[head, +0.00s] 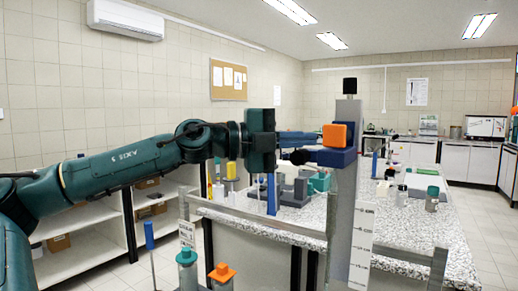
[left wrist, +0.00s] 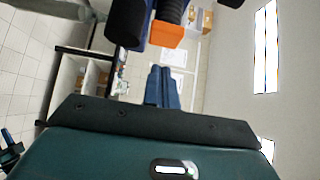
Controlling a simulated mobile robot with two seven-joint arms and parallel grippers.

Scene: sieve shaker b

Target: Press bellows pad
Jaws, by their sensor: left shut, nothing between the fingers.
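The bellows pad is an orange block (head: 335,135) above a dark blue bracket (head: 337,157) on a grey upright post (head: 344,215). In the left wrist view the orange pad (left wrist: 168,35) has a black ribbed bellows (left wrist: 171,9) behind it. My left gripper (head: 314,137) is shut and empty, its blue fingers pointing at the pad's left side. In the left wrist view the closed fingertips (left wrist: 163,68) show a small gap to the pad; the head view cannot settle contact. My right gripper is not in view.
A black knob (head: 300,157) sticks out left of the bracket, just below my fingers. A speckled bench (head: 400,239) with bottles and lab items stands behind the post. White shelves are at left.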

